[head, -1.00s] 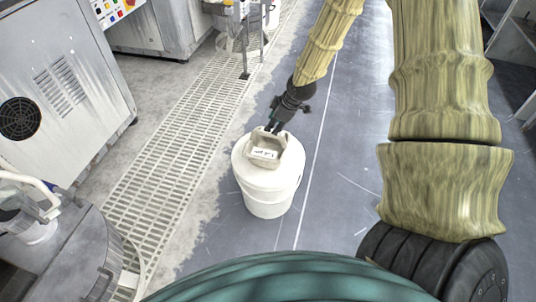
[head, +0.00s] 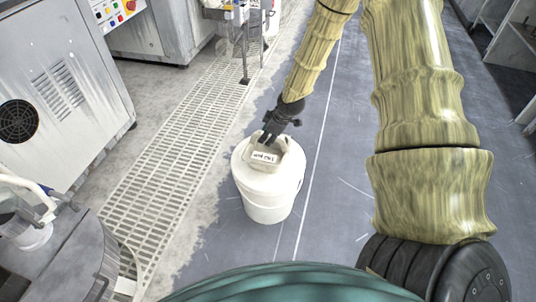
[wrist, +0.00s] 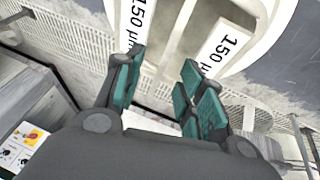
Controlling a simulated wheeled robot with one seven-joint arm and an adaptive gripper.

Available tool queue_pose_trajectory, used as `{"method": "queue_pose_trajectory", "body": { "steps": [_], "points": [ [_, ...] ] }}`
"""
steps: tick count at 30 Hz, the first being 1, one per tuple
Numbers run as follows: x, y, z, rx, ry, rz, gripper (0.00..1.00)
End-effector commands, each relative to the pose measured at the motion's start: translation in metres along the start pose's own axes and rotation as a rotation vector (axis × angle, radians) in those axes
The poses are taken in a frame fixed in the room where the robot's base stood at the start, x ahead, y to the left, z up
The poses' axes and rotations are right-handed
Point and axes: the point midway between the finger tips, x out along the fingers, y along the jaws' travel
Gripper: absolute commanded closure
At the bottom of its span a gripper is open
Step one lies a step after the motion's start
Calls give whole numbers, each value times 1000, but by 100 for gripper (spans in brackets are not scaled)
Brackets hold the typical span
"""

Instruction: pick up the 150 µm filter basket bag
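The 150 µm filter basket bag (head: 264,157) is a small beige, open-topped basket with a white label, standing on a white lidded bucket (head: 268,202). In the wrist view the basket (wrist: 183,38) is at the top centre, with two white labels reading "150 µm". My gripper (head: 266,138) is at the basket's far side in the head view, pointing down at its rim. In the wrist view my gripper (wrist: 164,62) is open, its green-padded fingers apart with part of the basket beyond and between their tips. Whether the pads touch it I cannot tell.
A pale floor grating (head: 165,150) runs along the left of the bucket. Grey machines (head: 60,80) stand farther left, and a metal drum (head: 65,255) is at the lower left. The dark floor (head: 340,150) right of the bucket is clear.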

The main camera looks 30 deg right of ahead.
Motion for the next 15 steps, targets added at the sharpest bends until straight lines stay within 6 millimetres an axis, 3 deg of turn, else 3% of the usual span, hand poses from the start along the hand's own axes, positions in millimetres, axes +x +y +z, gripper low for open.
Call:
{"method": "queue_pose_trajectory", "body": {
  "steps": [1, 6, 13, 15],
  "points": [
    [11, -1, 2, 0, -1, -1, 61],
    [26, 0, 1, 0, 0, 0, 61],
    [27, 0, 0, 0, 1, 0, 61],
    [27, 0, 0, 0, 1, 0, 70]
  ]
}}
